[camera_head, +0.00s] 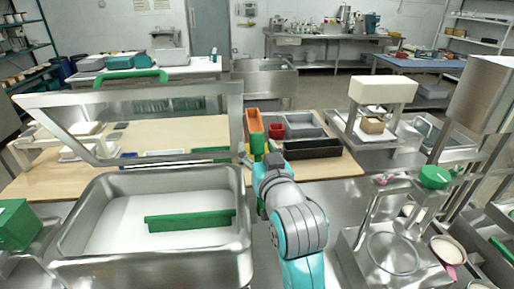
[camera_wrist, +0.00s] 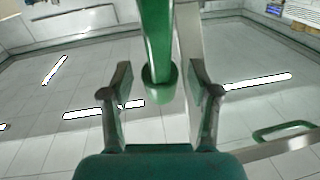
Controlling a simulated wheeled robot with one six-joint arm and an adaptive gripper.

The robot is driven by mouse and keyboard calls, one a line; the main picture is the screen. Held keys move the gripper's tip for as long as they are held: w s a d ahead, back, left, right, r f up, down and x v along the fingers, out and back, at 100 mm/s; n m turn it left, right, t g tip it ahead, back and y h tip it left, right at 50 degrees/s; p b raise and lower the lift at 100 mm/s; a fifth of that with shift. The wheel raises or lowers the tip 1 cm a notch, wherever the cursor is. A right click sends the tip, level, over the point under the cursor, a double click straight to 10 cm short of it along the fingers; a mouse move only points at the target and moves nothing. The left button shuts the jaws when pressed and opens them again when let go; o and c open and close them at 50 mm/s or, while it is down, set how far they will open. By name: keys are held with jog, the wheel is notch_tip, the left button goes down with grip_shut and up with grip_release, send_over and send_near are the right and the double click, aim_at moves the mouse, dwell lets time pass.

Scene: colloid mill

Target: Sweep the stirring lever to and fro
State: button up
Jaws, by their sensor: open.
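A green rod-shaped grip (camera_wrist: 156,40), which looks like the stirring lever, comes down from the top of the wrist view and ends in a rounded collar. My gripper (camera_wrist: 160,78) is open, with one finger on each side of the collar and a visible gap on both sides. In the head view my gripper (camera_head: 259,153) is at the right side of the steel basin machine, partly hidden by my arm. A small green part (camera_head: 257,143) shows there; I cannot tell whether it is the lever.
The steel basin (camera_head: 75,220) holds a green bar (camera_head: 190,220). Its raised frame lid has a green handle (camera_head: 130,79). Behind my gripper are an orange bin (camera_head: 254,121), a red bin (camera_head: 276,131) and a black tray (camera_head: 312,148). A machine with a green knob (camera_head: 434,177) stands right.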

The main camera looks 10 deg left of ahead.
jog(key=shift+w+a, duration=0.15)
jog(key=shift+w, duration=0.2)
grip_shut()
